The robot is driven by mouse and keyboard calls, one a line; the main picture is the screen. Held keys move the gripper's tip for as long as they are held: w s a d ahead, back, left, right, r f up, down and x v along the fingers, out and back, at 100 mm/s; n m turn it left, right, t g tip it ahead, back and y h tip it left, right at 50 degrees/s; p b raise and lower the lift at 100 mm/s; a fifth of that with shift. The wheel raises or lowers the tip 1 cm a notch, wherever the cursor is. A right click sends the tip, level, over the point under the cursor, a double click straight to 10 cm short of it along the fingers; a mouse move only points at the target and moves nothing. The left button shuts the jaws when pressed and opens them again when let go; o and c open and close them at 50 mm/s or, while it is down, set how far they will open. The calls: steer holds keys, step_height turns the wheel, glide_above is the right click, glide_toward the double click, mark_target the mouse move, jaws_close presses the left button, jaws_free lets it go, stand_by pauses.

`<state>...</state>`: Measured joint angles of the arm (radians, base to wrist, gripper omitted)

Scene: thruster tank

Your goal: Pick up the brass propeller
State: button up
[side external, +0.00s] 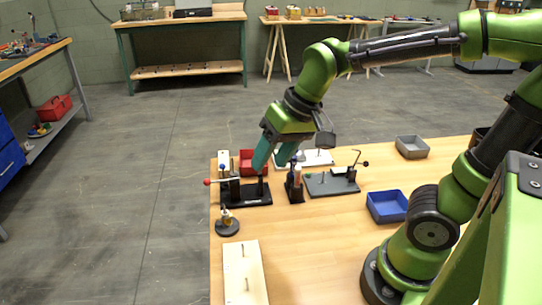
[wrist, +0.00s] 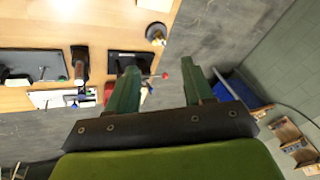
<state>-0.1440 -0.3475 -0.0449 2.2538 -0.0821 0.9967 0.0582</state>
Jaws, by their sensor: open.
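A small brass-coloured piece (side external: 227,216), which looks like the propeller, sits on a dark round base (side external: 227,229) near the table's left edge. The round base also shows at the top of the wrist view (wrist: 156,38), but its details are too small to make out. My gripper (side external: 273,158) is open and empty, in the air over the far left part of the table, behind and above the brass piece. In the wrist view my gripper (wrist: 159,68) has its two green fingers wide apart, with nothing between them.
A black fixture (side external: 250,194) with a red-knobbed lever (side external: 207,182) stands below my gripper. Near it are a dark holder (side external: 294,187), a grey lever plate (side external: 331,184) and a red bin (side external: 247,159). A pegged board (side external: 243,272) lies in front; a blue tray (side external: 388,207) stands right.

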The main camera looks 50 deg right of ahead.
steer(key=w+a+f+m+g+h, duration=0.1)
steer(key=w+a+f+m+g, duration=0.1)
steer(key=w, duration=0.4)
steer(key=w+a+f+m+g+h, duration=0.1)
steer(key=w+a+f+g, duration=0.1)
steer(key=w, duration=0.3)
steer(key=m, duration=0.2)
glide_above(224, 217)
steer(key=f, duration=0.9)
steer(key=shift+d+f, duration=0.1)
steer(key=shift+d, duration=0.15)
steer(key=shift+w+d+f, duration=0.1)
steer(key=shift+f, duration=1.3)
steer(key=shift+w+d+f, duration=0.1)
steer(key=shift+f, duration=1.3)
jaws_close()
